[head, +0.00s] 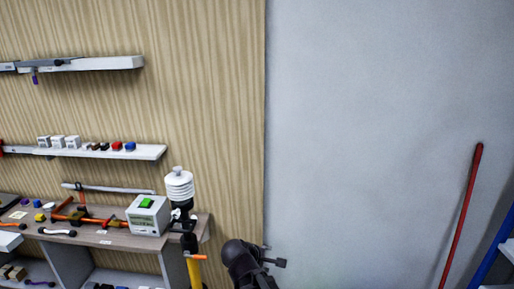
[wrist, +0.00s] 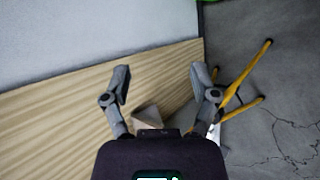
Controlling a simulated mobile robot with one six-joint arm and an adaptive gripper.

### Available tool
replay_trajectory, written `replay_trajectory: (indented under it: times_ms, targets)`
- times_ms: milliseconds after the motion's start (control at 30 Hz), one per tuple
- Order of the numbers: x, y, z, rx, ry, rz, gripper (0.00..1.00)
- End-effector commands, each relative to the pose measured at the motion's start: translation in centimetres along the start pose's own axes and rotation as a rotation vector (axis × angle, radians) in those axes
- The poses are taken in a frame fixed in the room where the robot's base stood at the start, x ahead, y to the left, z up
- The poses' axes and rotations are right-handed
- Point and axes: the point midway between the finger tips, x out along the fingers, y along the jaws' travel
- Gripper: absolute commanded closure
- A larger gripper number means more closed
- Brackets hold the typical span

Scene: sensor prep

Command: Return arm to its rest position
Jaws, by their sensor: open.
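My gripper (wrist: 161,75) is open in the wrist view, its two fingers spread wide with nothing between the tips. In the head view a dark part of my arm (head: 246,266) shows at the bottom edge, right of the workbench (head: 118,241). It appears apart from the bench. The gripper's fingers are not clear in the head view. A white ribbed sensor (head: 179,188) stands upright at the bench's right end, above a black and yellow stand (head: 194,270). A white box with a green screen (head: 148,215) sits left of it.
Orange and dark tools (head: 80,214) lie on the bench. A shelf (head: 110,152) holds small white, red and blue blocks. A red pole (head: 462,215) leans on the right wall. Yellow legs (wrist: 246,72) stand right of my gripper. Space before the grey wall looks clear.

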Motion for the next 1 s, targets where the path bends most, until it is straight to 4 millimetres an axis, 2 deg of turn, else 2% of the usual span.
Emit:
replay_trajectory:
  times_ms: [167,500,800,1000]
  targets:
    - [1.8,-1.0,2.5,0.157,-0.015,-0.110,0.23]
    - [4.9,-4.0,8.1,0.594,-0.073,-0.412,0.23]
    - [5.9,-6.5,12.1,0.964,-0.149,-0.670,0.23]
    - [6.0,-7.2,13.6,1.115,-0.185,-0.780,0.23]
